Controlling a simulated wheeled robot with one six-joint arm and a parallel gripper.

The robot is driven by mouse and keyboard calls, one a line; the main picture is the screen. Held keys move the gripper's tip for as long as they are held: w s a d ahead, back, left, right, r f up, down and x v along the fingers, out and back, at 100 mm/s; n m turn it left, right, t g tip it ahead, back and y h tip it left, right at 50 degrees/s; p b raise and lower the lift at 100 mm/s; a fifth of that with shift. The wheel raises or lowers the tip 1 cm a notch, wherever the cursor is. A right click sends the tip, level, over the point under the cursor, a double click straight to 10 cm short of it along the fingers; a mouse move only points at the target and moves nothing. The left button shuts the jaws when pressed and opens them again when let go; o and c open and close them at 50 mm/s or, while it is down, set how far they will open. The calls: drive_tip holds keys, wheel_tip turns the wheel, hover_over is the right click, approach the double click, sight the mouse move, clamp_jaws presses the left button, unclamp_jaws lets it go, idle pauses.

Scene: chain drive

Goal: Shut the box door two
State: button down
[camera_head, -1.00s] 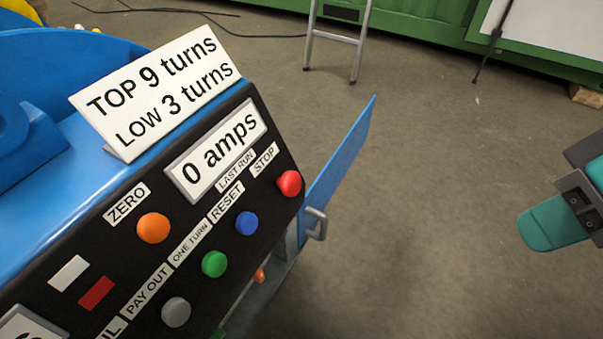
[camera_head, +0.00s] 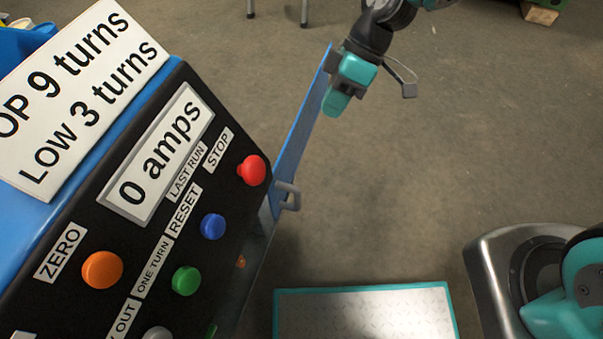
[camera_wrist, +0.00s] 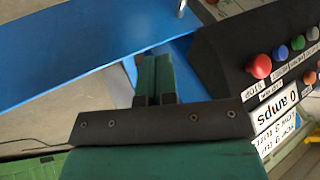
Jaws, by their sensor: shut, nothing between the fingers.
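A blue door (camera_head: 303,130) stands swung open at the right side of the control box (camera_head: 150,215), its panel seen nearly edge-on. A grey handle (camera_head: 288,197) sits on it near the box. In the wrist view the door (camera_wrist: 70,50) spans the upper left, and its handle (camera_wrist: 181,8) shows at the top. My gripper (camera_head: 337,103) is shut and empty, close to the door's outer end on the handle side. In the wrist view its fingers (camera_wrist: 153,75) are together, overlapping the door. I cannot tell whether they touch it. No door number shows.
The box panel carries a red STOP button (camera_head: 251,170), a blue button (camera_head: 213,227) and other buttons near the door. A 0 amps display (camera_head: 155,155) sits beside them. A teal-edged metal plate (camera_head: 365,315) is at the bottom. Floor right of the door is clear.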

drive_tip(key=s+a+f+b, duration=0.1)
drive_tip(key=s+a+f, duration=0.2)
drive_tip(key=f, duration=0.4)
drive_tip(key=s+a+f+n+b, duration=0.1)
drive_tip(key=s+a+f, duration=0.2)
drive_tip(key=f, duration=0.4)
drive_tip(key=shift+s+n+g+b, duration=0.3)
drive_tip(key=shift+s+g, duration=0.1)
drive_tip(key=shift+s, duration=0.25)
drive_tip(key=shift+s+d, duration=0.1)
